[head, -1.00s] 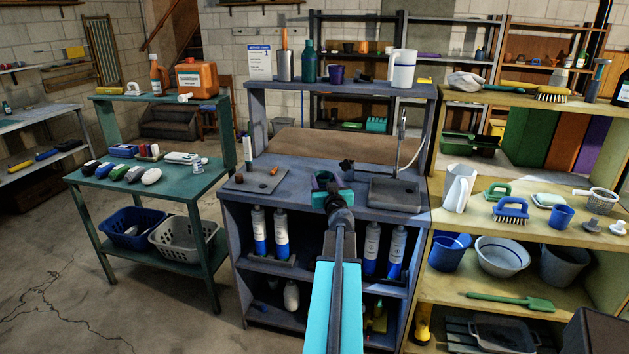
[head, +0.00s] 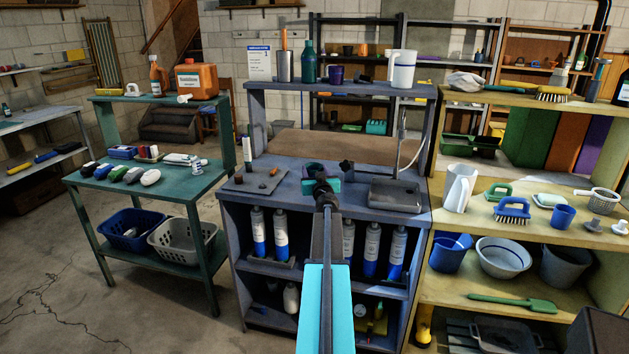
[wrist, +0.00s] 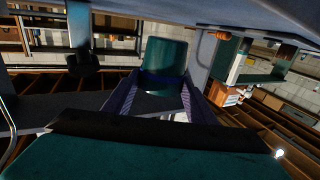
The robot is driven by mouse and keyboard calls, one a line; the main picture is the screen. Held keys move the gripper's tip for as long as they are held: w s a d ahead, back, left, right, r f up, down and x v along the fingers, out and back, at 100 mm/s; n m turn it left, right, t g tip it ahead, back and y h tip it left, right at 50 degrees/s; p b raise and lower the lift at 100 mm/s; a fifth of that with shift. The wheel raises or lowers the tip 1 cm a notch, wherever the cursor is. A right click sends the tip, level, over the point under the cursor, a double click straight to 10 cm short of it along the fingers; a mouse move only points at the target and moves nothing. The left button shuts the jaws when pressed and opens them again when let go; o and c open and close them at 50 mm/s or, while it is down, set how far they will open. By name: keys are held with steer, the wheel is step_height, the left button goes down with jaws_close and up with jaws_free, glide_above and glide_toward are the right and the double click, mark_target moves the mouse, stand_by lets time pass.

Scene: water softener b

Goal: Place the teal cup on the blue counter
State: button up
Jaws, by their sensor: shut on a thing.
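The teal cup (wrist: 165,58) is between the two fingers of my gripper (wrist: 160,85) in the wrist view, and the gripper is shut on it. A dark blue band runs around the cup. In the head view my gripper (head: 321,183) is over the front middle of the blue counter (head: 285,190), with the cup (head: 313,168) just beyond it. The gripper partly hides the cup there. I cannot tell whether the cup touches the counter.
Several bottles (head: 281,238) stand on the shelf below. A raised shelf (head: 340,91) is at the back.

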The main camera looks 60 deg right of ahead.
steer(key=shift+w, duration=0.1)
stand_by(0.3)
steer(key=shift+w+d, duration=0.4)
steer(key=shift+s+a+f+b, duration=0.1)
steer(key=shift+f+b, duration=1.3)
steer(key=shift+f, duration=0.35)
steer(key=shift+f, duration=0.2)
steer(key=o, duration=1.2)
steer(key=shift+c, duration=0.2)
steer(key=shift+r, duration=0.25)
steer(key=p+v, duration=0.1)
steer(key=v, duration=1.1)
steer(key=shift+f, duration=0.1)
